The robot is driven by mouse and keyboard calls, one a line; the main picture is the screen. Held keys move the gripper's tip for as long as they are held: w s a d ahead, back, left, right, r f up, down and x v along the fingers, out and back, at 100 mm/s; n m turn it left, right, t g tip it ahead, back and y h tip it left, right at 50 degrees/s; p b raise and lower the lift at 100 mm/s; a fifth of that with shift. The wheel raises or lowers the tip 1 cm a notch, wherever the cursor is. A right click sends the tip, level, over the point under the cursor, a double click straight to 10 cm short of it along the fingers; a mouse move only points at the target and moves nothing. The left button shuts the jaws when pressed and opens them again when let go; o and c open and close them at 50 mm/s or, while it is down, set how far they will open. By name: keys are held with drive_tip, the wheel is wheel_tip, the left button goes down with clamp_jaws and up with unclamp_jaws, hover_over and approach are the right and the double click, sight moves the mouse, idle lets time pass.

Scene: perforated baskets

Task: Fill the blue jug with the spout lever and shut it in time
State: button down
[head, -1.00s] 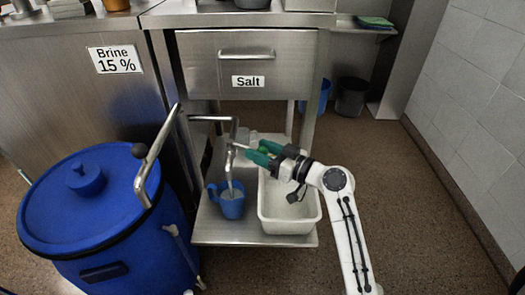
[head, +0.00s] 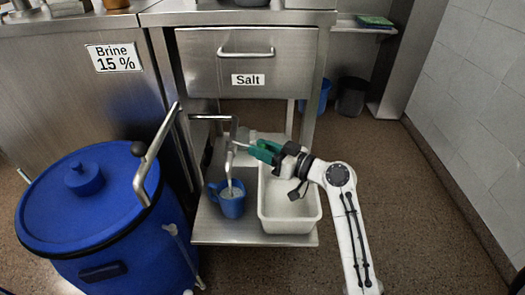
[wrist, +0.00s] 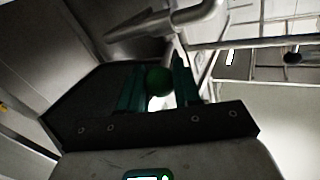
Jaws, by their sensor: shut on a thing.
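The blue jug (head: 231,204) stands upright on the steel lower shelf, directly under the spout (head: 229,175). A pale stream or spout end reaches down into its mouth, and pale liquid seems to show inside; the exact level is too small to tell. My gripper (head: 258,150) is beside the spout, to its upper right, with green fingers. The lever's rod is mostly hidden by the fingers.
A white tub (head: 290,226) stands right of the jug, below my arm. The salt drawer (head: 240,62) is above. Open floor lies to the right.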

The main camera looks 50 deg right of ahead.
drive_tip(key=shift+w+d+f+n+y+b, duration=0.15)
drive_tip(key=shift+d+n+y+b, duration=0.25)
drive_tip(key=shift+b, duration=0.2)
drive_tip(key=shift+w+d+f+n+y+b, duration=0.15)
drive_tip(key=shift+d+n+y+b, duration=0.1)
drive_tip(key=shift+y+b, duration=0.3)
drive_tip(key=shift+w+d+r+n+g+y+b, duration=0.1)
drive_tip(key=shift+w+d+n+g+y+b, duration=0.1)
drive_tip(key=shift+d+n+g+y+b, duration=0.3)
drive_tip(key=shift+w+d+r+n+g+y+b, duration=0.15)
drive_tip(key=shift+n+y+b, duration=0.25)
drive_tip(key=shift+y, duration=0.55)
drive_tip(key=shift+w+d+r+n+g+y+b, duration=0.1)
drive_tip(key=shift+w+d+n+g+y+b, duration=0.1)
drive_tip(key=shift+n+g+y+b, duration=0.35)
drive_tip(key=c, duration=0.8)
unclamp_jaws()
drive_tip(key=shift+s+d, duration=0.1)
drive_tip(key=p+v, duration=0.1)
drive_tip(key=v, duration=0.2)
drive_tip(key=p+v, duration=0.1)
drive_tip(key=v, duration=0.3)
drive_tip(key=p+v, duration=0.1)
drive_tip(key=v, duration=0.2)
drive_tip(key=shift+s+d+f, duration=0.15)
drive_tip(key=shift+s+f, duration=0.15)
